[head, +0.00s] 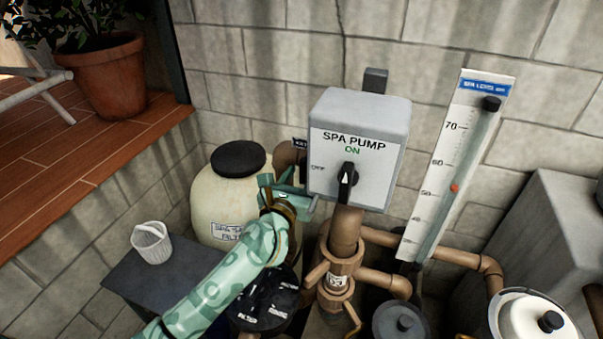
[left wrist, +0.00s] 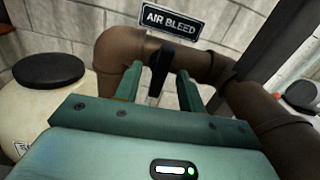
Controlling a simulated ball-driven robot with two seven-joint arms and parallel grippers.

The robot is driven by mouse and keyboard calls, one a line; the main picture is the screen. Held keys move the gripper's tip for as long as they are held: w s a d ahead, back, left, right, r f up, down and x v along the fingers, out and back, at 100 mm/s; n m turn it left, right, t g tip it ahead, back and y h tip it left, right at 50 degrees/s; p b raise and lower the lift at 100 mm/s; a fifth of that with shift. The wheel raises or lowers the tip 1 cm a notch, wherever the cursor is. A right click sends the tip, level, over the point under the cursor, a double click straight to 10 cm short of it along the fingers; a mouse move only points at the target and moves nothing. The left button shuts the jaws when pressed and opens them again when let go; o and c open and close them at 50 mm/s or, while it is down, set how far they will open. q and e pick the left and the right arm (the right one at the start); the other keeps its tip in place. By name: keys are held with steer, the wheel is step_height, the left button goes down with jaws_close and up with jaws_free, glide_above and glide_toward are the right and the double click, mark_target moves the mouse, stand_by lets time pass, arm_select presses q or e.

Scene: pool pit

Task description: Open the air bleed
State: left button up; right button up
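The air bleed's black lever (left wrist: 160,68) stands on a brown pipe (left wrist: 215,64) below the AIR BLEED sign (left wrist: 169,19) in the left wrist view. My left gripper (left wrist: 160,76) is open, with one finger on each side of the lever. Gaps show between the fingers and the lever. In the head view my left gripper (head: 287,188) is between the cream filter tank (head: 208,205) and the spa pump box; it hides the lever. Only part of the sign (head: 299,143) shows there. My right gripper is out of view.
The spa pump box (head: 378,130), its switch at ON, is close to the right of my left gripper. Brown pipes (head: 343,238) and a level gauge (head: 450,170) are farther right. A white basket (head: 152,243) stands on a grey stand at left.

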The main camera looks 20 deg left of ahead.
arm_select(q)
steer(key=s+p, duration=0.1)
steer(key=s, duration=0.6)
steer(key=shift+a, duration=0.15)
